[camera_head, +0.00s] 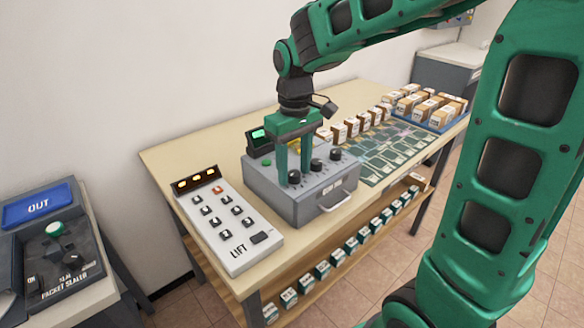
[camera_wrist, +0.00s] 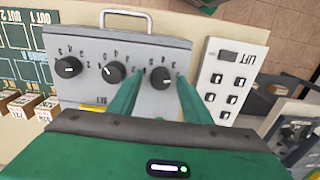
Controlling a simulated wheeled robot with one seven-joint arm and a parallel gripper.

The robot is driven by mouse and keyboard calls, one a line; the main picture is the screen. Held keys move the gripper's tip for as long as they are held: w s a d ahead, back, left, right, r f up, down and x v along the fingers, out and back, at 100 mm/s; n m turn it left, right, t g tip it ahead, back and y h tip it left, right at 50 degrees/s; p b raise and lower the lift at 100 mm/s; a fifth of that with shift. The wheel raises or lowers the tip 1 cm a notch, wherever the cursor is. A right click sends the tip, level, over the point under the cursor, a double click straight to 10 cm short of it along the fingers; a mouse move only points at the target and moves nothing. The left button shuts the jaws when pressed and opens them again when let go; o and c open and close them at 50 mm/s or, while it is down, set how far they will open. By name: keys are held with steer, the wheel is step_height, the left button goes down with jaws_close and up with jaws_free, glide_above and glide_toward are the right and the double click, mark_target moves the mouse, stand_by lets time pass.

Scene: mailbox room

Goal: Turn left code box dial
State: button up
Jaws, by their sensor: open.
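The code box (camera_head: 316,203) is a grey metal box on the table, with a front handle and three black dials on top. The left dial (camera_head: 294,177) is the one nearest the lift panel; in the wrist view it is the rightmost dial (camera_wrist: 160,77). The middle dial (camera_head: 316,165) and right dial (camera_head: 336,154) stand beside it. My gripper (camera_head: 294,176) points down over the box, open. In the wrist view my green fingers (camera_wrist: 160,76) straddle the left dial, one on each side; whether they touch it cannot be told.
A white lift panel (camera_head: 228,222) with black buttons lies left of the box. A packet sealer (camera_head: 66,263) stands far left.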

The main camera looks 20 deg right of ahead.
step_height(320, 180, up, 11)
steer(key=shift+f, duration=0.2)
stand_by(0.6)
steer(key=s+d+f+m, duration=0.5)
steer(key=s+d, duration=0.6)
steer(key=d, duration=0.1)
steer(key=shift+s+f, duration=0.2)
steer(key=shift+s, duration=0.05)
steer(key=s+d+f+m, duration=0.1)
steer(key=s+f, duration=0.1)
steer(key=s, duration=0.2)
steer(key=s+d+f+m, duration=0.2)
steer(key=s, duration=0.2)
steer(key=s+d+f+m, duration=0.1)
steer(key=s+d+f, duration=0.1)
steer(key=s, duration=0.2)
steer(key=shift+s+f+m, duration=0.2)
steer(key=shift+f+m, duration=0.2)
steer(key=shift+c, duration=0.2)
steer(key=n, duration=1.6)
glide_toward(316, 161)
step_height(316, 161, down, 8)
steer(key=shift+f, duration=0.2)
steer(key=shift+c, duration=0.2)
steer(key=c, duration=1)
